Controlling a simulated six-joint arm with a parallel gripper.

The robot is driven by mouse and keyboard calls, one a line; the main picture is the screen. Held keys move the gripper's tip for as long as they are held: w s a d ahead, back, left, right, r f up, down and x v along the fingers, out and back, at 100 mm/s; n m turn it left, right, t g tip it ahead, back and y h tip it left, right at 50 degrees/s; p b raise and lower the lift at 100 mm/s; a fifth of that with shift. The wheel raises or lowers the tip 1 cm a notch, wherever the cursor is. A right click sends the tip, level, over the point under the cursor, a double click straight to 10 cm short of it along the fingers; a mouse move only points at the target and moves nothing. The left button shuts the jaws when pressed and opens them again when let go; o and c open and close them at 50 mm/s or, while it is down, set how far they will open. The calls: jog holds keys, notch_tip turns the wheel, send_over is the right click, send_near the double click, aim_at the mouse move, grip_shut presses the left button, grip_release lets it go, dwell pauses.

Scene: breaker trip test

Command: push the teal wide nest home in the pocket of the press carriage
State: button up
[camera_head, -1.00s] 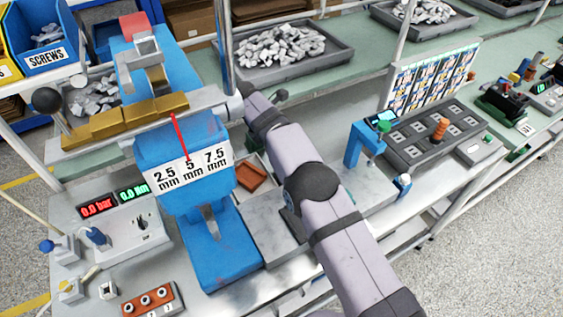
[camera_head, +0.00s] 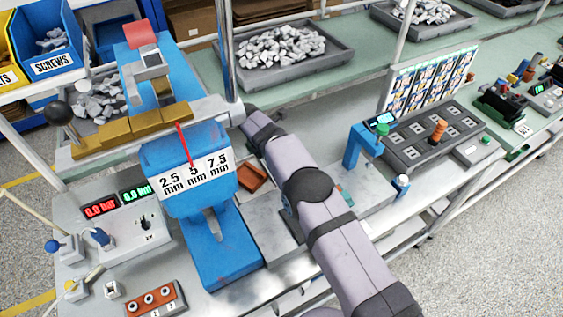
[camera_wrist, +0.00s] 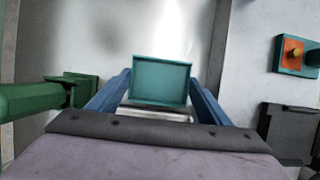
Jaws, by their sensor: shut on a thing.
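The teal nest (camera_wrist: 160,82) shows in the wrist view as a shallow rectangular tray with a raised rim. It sits between the two blue fingers of my gripper (camera_wrist: 160,88), which is shut on it. A pale metal edge (camera_wrist: 157,115) shows just below the nest; I cannot tell what it belongs to. In the head view my arm hides the gripper and the nest. The blue press (camera_head: 190,160) stands left of my arm, with a 2.5, 5, 7.5 mm scale on its front. I cannot make out the carriage pocket or whether the nest touches it.
In the wrist view a green cylindrical part (camera_wrist: 40,98) lies close left, and a teal block with an orange top (camera_wrist: 296,54) lies right. In the head view, a brown-red tray part (camera_head: 251,178) lies between press and arm. A blue stand (camera_head: 356,147) stands right.

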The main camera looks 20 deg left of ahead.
jog(key=shift+f, duration=0.1)
jog(key=o, duration=1.3)
jog(key=shift+c, duration=0.2)
jog(key=shift+b+v, duration=1.5)
jog(key=shift+v, duration=2.1)
jog(key=shift+w, duration=0.1)
